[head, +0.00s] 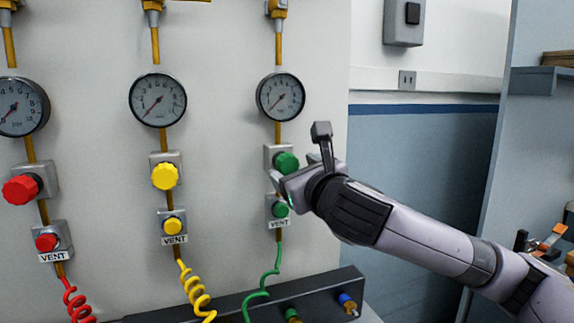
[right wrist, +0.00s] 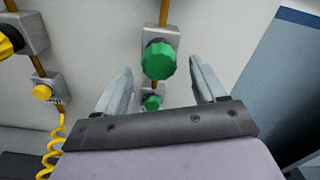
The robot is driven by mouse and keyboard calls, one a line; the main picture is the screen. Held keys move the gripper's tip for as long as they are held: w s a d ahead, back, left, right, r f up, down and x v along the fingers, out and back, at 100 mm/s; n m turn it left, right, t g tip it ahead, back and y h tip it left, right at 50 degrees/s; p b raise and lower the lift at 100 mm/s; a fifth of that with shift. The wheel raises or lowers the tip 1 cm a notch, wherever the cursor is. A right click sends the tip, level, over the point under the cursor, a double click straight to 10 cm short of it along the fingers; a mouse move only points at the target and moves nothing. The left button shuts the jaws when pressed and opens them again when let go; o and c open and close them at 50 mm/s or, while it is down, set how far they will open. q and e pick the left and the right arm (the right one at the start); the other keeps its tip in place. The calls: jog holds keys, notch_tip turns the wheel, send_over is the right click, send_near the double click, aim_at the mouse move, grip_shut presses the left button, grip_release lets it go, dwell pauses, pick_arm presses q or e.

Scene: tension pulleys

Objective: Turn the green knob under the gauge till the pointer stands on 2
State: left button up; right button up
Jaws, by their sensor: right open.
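The green knob (head: 287,162) sits on a grey bracket below the right-hand gauge (head: 281,97). The gauge's pointer slants to the lower left; its figures are too small to read surely. My right gripper (head: 281,187) is at the wall just below the green knob, above the small green vent knob (head: 281,210). In the right wrist view, its open fingers (right wrist: 161,64) lie left and right of the larger green knob (right wrist: 159,61), with gaps on both sides. The small green knob (right wrist: 152,103) shows lower between them. My left gripper is out of view.
A yellow knob (head: 165,177) with its gauge (head: 158,100) and a red knob (head: 20,189) stand to the left on the same panel. A coiled yellow hose (head: 193,290) and a green hose (head: 268,277) hang below. A dark rail (head: 240,300) runs along the bottom.

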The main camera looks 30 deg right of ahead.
aim_at(290, 167)
jog(key=shift+x, duration=2.05)
jog(key=c, duration=1.1)
